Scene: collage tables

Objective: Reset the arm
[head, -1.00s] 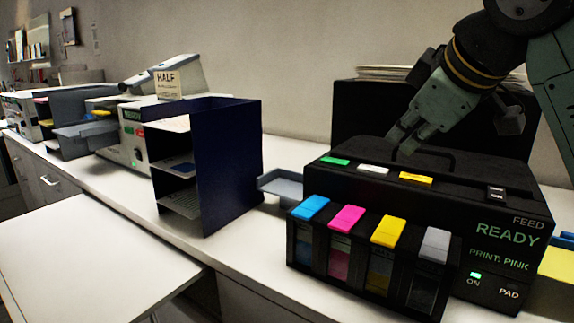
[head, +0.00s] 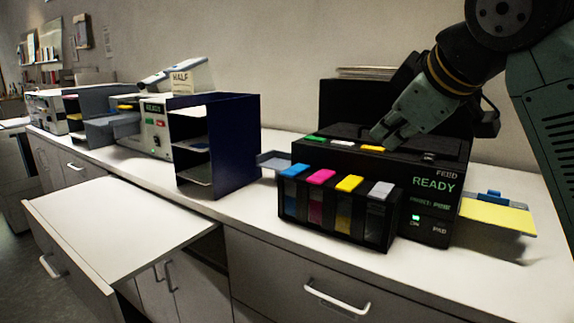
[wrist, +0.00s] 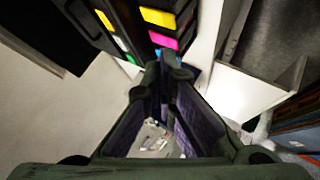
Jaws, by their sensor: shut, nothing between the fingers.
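My gripper (head: 382,136) is shut and empty, its fingers pointing down and left. In the head view its tips overlap the top of the black printer (head: 450,150), close to the white button (head: 343,142) and orange button (head: 372,149). I cannot tell the height of the gap. In the wrist view the closed fingertips (wrist: 167,58) point towards the printer's colour tanks, where yellow (wrist: 158,17) and magenta (wrist: 163,40) caps show. The printer's front reads READY, with a green light on.
A dark blue shelf rack (head: 228,145) stands left of the printer, with a small grey tray (head: 272,160) between them. Yellow paper (head: 497,215) sticks out at the right. A pulled-out white drawer or leaf (head: 115,220) juts from the counter (head: 300,228) at the front left.

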